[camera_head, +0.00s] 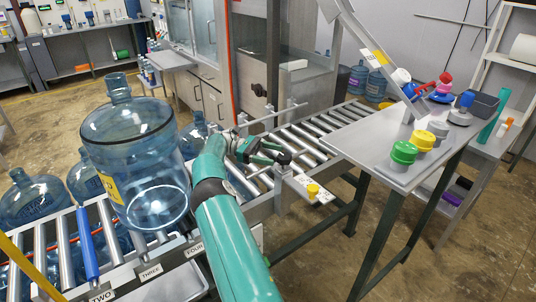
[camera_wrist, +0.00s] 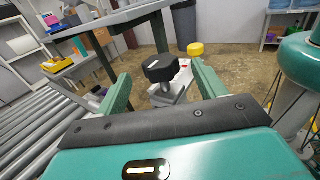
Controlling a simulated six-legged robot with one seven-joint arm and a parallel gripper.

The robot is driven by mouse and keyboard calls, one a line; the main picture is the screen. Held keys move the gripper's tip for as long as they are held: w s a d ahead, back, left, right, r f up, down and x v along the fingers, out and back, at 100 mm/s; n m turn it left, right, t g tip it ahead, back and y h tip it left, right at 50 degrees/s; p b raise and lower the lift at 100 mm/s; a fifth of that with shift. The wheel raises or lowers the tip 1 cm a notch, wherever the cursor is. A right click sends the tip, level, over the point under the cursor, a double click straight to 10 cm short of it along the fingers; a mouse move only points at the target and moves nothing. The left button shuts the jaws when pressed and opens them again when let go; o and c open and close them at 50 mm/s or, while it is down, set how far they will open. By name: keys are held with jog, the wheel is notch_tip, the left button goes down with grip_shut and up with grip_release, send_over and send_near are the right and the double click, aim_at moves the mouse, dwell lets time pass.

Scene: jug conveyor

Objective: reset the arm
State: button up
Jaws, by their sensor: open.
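My teal arm reaches up over the roller conveyor in the head view, and my gripper (camera_head: 264,152) is at its far end, above the rails. In the wrist view my gripper (camera_wrist: 162,88) is open, its two teal fingers well apart with nothing held. A black knob (camera_wrist: 160,68) on a metal post shows between the fingers, apart from both; how far ahead it is, I cannot tell. A yellow button (camera_wrist: 195,49) sits beyond it, and also shows on a small plate (camera_head: 313,191) beside the conveyor in the head view.
A large blue water jug (camera_head: 135,150) stands upright on the rollers left of my arm, with more jugs behind and below. The conveyor (camera_head: 300,138) continues to the back right. A metal table (camera_head: 385,165) with green and yellow knobs stands at right.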

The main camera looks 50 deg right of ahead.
jog(key=shift+w+a, duration=0.2)
jog(key=shift+w, duration=0.2)
dwell(0.3)
